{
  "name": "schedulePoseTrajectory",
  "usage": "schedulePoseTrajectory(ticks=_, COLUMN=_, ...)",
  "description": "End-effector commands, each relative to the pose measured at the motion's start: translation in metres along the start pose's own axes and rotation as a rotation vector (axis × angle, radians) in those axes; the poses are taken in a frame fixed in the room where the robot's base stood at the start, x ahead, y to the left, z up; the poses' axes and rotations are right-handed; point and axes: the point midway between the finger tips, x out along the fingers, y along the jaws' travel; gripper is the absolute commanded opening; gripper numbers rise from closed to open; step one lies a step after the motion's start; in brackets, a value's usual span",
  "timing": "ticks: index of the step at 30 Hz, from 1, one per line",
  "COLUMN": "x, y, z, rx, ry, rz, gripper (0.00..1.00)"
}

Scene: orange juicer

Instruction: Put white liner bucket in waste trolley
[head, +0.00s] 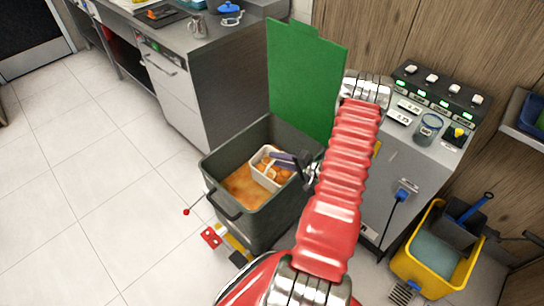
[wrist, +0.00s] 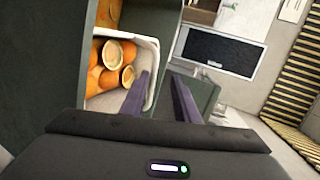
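The white liner bucket (head: 257,173) sits inside the dark grey waste trolley (head: 255,228), over orange-brown contents. It holds several cut orange pieces, seen closely in the wrist view (wrist: 153,48). The trolley's green lid (head: 305,75) stands open behind it. My gripper (head: 283,158) is down in the trolley at the bucket's right side. In the wrist view my gripper (wrist: 160,78) has its two dark fingers apart, one inside the bucket and one outside, with a gap beside the wall. The bucket's underside is hidden.
A grey machine with a control panel (head: 436,100) stands right of the trolley. A yellow mop bucket (head: 432,262) is at the lower right. A metal counter (head: 232,60) is behind left. The tiled floor (head: 90,190) at left is clear.

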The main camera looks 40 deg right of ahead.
Motion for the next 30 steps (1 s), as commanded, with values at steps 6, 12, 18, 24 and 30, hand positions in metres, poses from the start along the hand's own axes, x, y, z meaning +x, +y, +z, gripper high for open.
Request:
schedulePoseTrajectory(ticks=6, x=-0.0123, y=-0.0005, z=-0.0002, rx=-0.001, ry=0.001, rz=-0.001, gripper=0.26)
schedulePoseTrajectory(ticks=12, x=-0.0121, y=-0.0003, z=0.0001, rx=0.0, ry=0.0, rz=-0.001, gripper=0.26)
schedulePoseTrajectory(ticks=18, x=-0.0118, y=-0.0001, z=0.0002, rx=0.0, ry=0.0, rz=0.0, gripper=0.26)
schedulePoseTrajectory(ticks=24, x=-0.0116, y=0.0, z=0.0003, rx=0.0, ry=-0.001, rz=0.0, gripper=0.26)
schedulePoseTrajectory(ticks=30, x=-0.01, y=-0.0051, z=0.0023, rx=-0.005, ry=-0.012, rz=0.001, gripper=0.26)
